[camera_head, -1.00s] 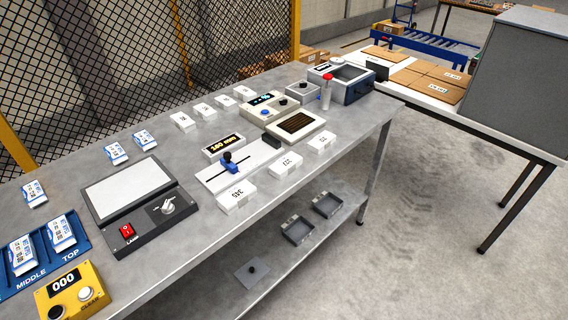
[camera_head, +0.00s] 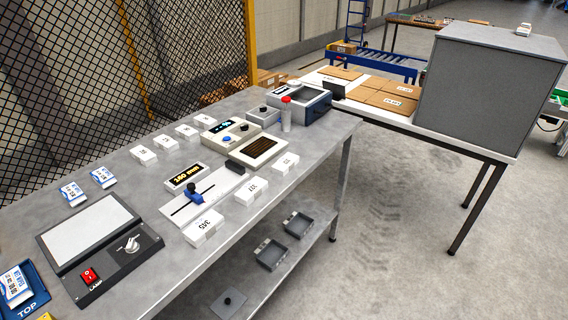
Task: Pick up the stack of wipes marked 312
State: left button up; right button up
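Several small white stacks of wipes with printed numbers lie on the grey metal bench (camera_head: 150,200). Three are in the front row: a near stack (camera_head: 203,228) that seems to read 345, a middle stack (camera_head: 251,190) and a far stack (camera_head: 286,161), whose numbers are too small to read surely. A back row holds several more, including a near-left stack (camera_head: 143,155) and others further along (camera_head: 165,142), (camera_head: 187,131), (camera_head: 209,122). I cannot tell which one is marked 312. Neither of my grippers shows in the head view.
A lamp panel (camera_head: 83,226), a slide gauge (camera_head: 205,194) with a 160 mm display (camera_head: 187,176), a control box (camera_head: 225,130) and a red-capped bottle (camera_head: 286,114) stand on the bench. A grey cabinet (camera_head: 490,85) and cartons (camera_head: 385,100) are on the right table. The floor between is clear.

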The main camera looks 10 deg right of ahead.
aim_at(285, 164)
jog(key=i+j+u, duration=0.2)
jog(key=u, duration=0.15)
jog(key=i+j+u, duration=0.15)
jog(key=u, duration=0.25)
jog(key=i, duration=0.05)
